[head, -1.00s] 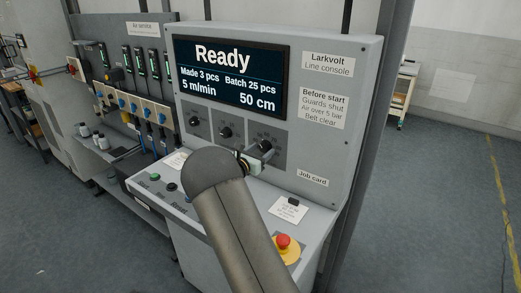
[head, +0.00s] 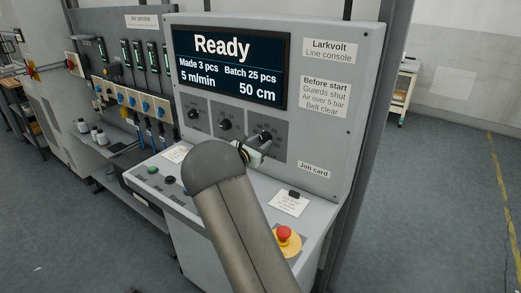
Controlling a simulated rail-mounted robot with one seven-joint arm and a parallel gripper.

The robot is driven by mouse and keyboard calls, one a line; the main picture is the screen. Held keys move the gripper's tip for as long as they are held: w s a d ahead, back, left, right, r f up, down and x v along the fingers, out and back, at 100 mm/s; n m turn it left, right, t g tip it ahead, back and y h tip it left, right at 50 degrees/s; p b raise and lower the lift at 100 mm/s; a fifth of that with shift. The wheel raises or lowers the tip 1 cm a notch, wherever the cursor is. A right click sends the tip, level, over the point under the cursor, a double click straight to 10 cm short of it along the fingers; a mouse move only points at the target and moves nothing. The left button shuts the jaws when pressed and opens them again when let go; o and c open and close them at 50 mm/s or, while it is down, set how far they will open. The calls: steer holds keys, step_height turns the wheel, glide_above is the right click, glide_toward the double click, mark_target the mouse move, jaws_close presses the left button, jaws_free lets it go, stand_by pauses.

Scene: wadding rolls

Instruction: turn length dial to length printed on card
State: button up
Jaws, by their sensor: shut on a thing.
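The grey line console has a row of three dark dials. The right-hand dial (head: 265,135) is taken to be the length dial; its scale is too small to read. My gripper (head: 257,146) is at this dial and shut on its knob, with my arm partly hiding it from below. The display (head: 230,68) reads "Ready", "Made 3 pcs", "Batch 25 pcs", "5 m/min" and "50 cm". The white job card (head: 289,204) is under a dark clip on the sloping desk, below the "Job card" label. Its print is too small to read.
A red emergency stop (head: 284,232) on a yellow base is at the desk's right front, close to my arm. Push buttons (head: 170,180) line the desk's left side. The other two dials (head: 194,114) (head: 225,125) sit left of my gripper. Open floor lies right.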

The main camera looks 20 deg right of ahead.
steer(key=m+b, duration=0.1)
steer(key=b, duration=0.2)
steer(key=m+b, duration=0.2)
steer(key=b, duration=0.1)
steer(key=shift+f, duration=0.4)
steer(key=m+b, duration=0.2)
steer(key=b, duration=0.2)
steer(key=shift+r, duration=0.2)
steer(key=shift+r+m+b, duration=0.15)
steer(key=shift+m+b, duration=0.45)
steer(key=shift+b, duration=0.15)
steer(key=shift+r, duration=0.1)
steer(key=o, duration=1)
steer(key=shift+a, duration=0.1)
steer(key=b+v, duration=0.2)
steer(key=v, duration=1.5)
steer(key=shift+a, duration=0.15)
